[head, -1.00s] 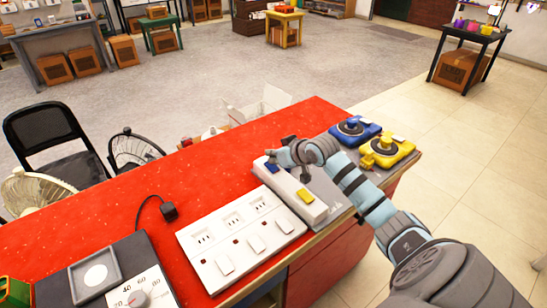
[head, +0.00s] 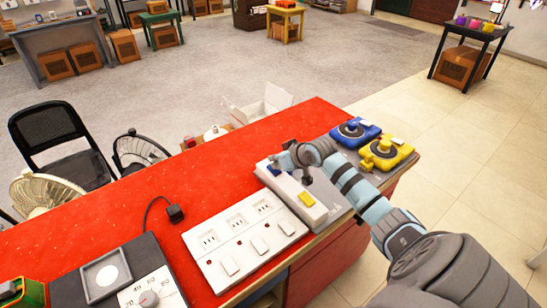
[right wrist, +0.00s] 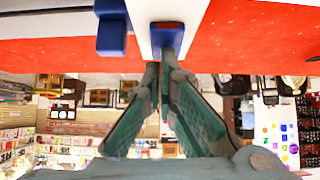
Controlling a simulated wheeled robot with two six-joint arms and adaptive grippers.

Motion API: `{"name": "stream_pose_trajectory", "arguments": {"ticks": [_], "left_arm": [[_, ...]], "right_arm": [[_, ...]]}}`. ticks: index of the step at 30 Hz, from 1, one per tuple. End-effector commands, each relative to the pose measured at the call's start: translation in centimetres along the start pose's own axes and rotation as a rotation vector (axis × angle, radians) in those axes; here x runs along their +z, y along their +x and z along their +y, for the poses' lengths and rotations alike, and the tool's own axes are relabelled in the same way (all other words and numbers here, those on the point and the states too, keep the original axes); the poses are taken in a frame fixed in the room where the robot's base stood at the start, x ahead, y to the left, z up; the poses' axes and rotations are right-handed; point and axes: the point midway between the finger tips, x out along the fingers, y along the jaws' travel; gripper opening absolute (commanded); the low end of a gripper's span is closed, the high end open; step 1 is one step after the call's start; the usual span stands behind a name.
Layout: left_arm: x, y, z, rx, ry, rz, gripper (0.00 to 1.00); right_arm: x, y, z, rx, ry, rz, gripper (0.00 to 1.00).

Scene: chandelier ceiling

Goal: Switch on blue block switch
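A long white switch block (head: 290,192) lies on the red counter, with a yellow switch (head: 307,200) at its near end. The blue switch (head: 274,170) is at its far end, partly hidden by my right gripper (head: 283,160). In the right wrist view the blue switch (right wrist: 167,37) shows with a red strip on it. My right gripper (right wrist: 160,66) has its fingertips drawn together, with nothing seen held, just at that switch. I cannot tell whether they touch it. My left gripper is not in view.
Blue (head: 355,132) and yellow (head: 387,152) devices with round knobs stand right of the block. A white socket panel (head: 243,238) lies to its left. A dial device (head: 125,278) is at the lower left. The red counter (head: 215,180) is bare behind the panel.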

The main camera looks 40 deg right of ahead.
Motion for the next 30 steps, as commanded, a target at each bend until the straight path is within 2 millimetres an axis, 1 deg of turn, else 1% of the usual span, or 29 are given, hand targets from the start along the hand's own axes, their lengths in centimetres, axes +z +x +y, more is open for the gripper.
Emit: {"name": "stream_pose_trajectory", "arguments": {"ticks": [1,6,14,17,20,25,27,30], "left_arm": [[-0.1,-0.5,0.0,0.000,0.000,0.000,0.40],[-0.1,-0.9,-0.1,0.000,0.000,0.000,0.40],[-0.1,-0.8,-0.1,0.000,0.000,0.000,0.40],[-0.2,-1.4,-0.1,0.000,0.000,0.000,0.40],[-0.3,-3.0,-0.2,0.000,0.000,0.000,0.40],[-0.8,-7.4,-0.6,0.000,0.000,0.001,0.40],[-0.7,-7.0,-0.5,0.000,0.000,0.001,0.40],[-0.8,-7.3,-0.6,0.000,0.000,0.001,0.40]], "right_arm": [[0.5,-0.2,0.1,0.001,0.001,-0.015,0.00],[0.9,-0.4,-0.1,-0.001,0.001,-0.015,0.00],[0.9,-0.3,-0.2,-0.003,0.000,-0.014,0.00],[0.5,-0.7,-0.2,-0.003,0.000,-0.013,0.00],[-0.5,-1.6,-0.3,-0.004,-0.001,-0.011,0.00],[-3.0,-4.2,-0.5,-0.005,-0.003,-0.009,0.00],[-2.3,-5.5,-0.2,0.000,-0.011,-0.007,0.00],[-1.9,-7.9,-0.3,-0.002,-0.012,-0.008,0.00]]}}
